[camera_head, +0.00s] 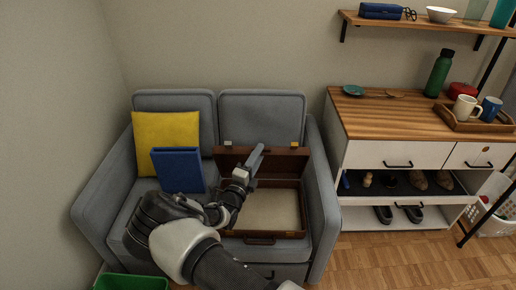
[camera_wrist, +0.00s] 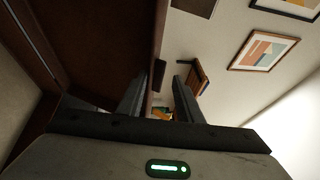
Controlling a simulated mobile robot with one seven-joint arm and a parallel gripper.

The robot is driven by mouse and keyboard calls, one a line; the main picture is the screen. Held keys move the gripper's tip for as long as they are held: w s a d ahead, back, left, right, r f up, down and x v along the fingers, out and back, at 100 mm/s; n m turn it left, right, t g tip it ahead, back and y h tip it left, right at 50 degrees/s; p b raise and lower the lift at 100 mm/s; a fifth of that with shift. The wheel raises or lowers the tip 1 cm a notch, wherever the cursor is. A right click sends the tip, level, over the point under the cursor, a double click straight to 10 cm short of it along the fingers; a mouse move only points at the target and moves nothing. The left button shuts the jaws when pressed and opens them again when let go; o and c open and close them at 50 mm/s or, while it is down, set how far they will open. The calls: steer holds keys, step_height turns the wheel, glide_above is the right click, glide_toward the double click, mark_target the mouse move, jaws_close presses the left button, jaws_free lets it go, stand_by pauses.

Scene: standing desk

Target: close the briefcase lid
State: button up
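The brown briefcase (camera_head: 262,236) lies open on the grey sofa seat, with its pale-lined base facing up. Its lid (camera_head: 230,159) stands roughly upright at the back. In the wrist view, the lid's dark inner side (camera_wrist: 95,45) fills the upper left, and its rim runs down toward the space between my fingers. My gripper (camera_head: 257,158) is at the lid, in front of its middle. In the wrist view, my gripper (camera_wrist: 160,92) has its two fingers apart, with a gap around the rim line. I cannot tell whether a finger touches the lid.
A blue book-like object (camera_head: 178,171) and a yellow cushion (camera_head: 165,138) are on the sofa, left of the briefcase. The sofa's right armrest (camera_head: 322,190) is close beside the briefcase. A wooden-topped cabinet (camera_head: 400,125) stands to the right. A green bin (camera_head: 130,282) is at the lower left.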

steer(key=shift+w+r, duration=0.3)
steer(key=shift+w, duration=0.45)
steer(key=shift+w+r, duration=0.25)
steer(key=shift+w, duration=0.5)
steer(key=f+v, duration=0.1)
steer(key=v, duration=0.9)
steer(key=f+v, duration=0.2)
steer(key=v, duration=0.7)
steer(key=shift+a+f, duration=0.2)
steer(key=shift+f, duration=0.2)
